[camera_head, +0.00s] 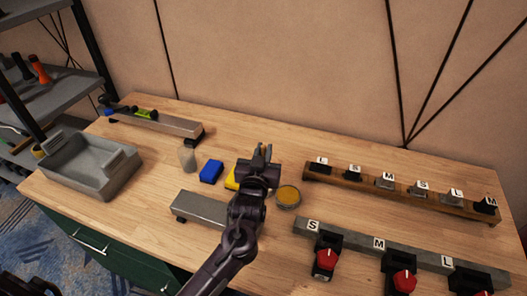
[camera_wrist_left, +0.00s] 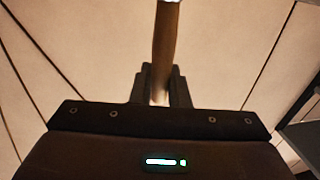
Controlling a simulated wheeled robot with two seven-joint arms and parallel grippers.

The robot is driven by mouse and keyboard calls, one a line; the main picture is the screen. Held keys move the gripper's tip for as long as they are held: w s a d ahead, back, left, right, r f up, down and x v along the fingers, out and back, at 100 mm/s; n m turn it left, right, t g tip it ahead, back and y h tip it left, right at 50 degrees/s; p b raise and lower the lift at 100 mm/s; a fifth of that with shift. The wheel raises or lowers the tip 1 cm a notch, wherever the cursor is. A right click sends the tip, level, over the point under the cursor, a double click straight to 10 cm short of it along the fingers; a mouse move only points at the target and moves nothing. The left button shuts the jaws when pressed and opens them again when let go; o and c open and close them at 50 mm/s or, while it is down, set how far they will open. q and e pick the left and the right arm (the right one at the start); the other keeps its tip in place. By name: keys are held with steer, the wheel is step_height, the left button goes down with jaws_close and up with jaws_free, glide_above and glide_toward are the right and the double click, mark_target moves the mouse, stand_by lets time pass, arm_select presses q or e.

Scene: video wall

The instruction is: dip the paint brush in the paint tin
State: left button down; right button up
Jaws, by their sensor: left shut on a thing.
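My left gripper (camera_head: 263,154) is shut on the paint brush, held above the middle of the workbench. The brush's brown handle (camera_wrist_left: 167,50) stands between the fingers (camera_wrist_left: 160,88) in the left wrist view and runs up to a pale part at the top edge. Its far end is outside that view. In the head view I cannot make out the brush clearly at the gripper. The paint tin (camera_head: 288,197) is a low round tin with yellow-orange paint showing, on the bench just right of and below the gripper in the picture. My right gripper is not in view.
A yellow block (camera_head: 231,181) is partly hidden by my left gripper. A blue block (camera_head: 211,171), a pale cup (camera_head: 187,158) and a grey metal bar (camera_head: 203,207) are to its left. A grey tray (camera_head: 118,178) stands at far left. Labelled racks (camera_head: 345,180) fill the right side.

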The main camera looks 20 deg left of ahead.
arm_select(q)
steer(key=shift+f, duration=0.1)
steer(key=shift+f, duration=0.4)
stand_by(0.8)
step_height(320, 180, up, 7)
steer(key=p, duration=0.6)
stand_by(0.4)
stand_by(0.4)
